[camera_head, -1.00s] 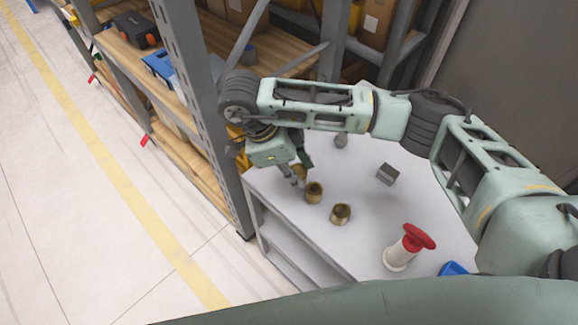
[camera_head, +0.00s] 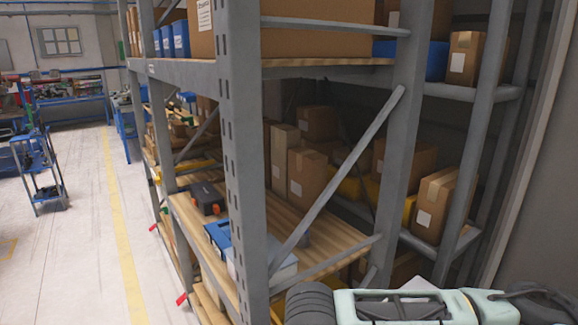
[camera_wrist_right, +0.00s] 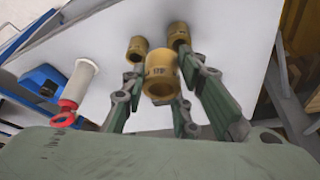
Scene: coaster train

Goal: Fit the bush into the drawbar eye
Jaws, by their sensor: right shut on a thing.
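In the right wrist view my right gripper (camera_wrist_right: 163,80) is shut on a brass-coloured bush (camera_wrist_right: 160,78). The bush is a hollow ring with dark marking on its side, too small to read surely. Two more brass bushes, one at the left (camera_wrist_right: 136,48) and one at the right (camera_wrist_right: 178,36), show beyond it over the grey tabletop (camera_wrist_right: 110,40). I cannot tell how high the held bush is above the table. In the head view only part of my right arm shows at the bottom right; neither gripper is visible there. I see no drawbar eye.
A white cylinder with a red ring end (camera_wrist_right: 77,84) and a blue item (camera_wrist_right: 45,80) are at the left of the wrist view. In the head view a grey shelf rack (camera_head: 240,150) with boxes stands ahead. An open aisle (camera_head: 90,230) lies at its left.

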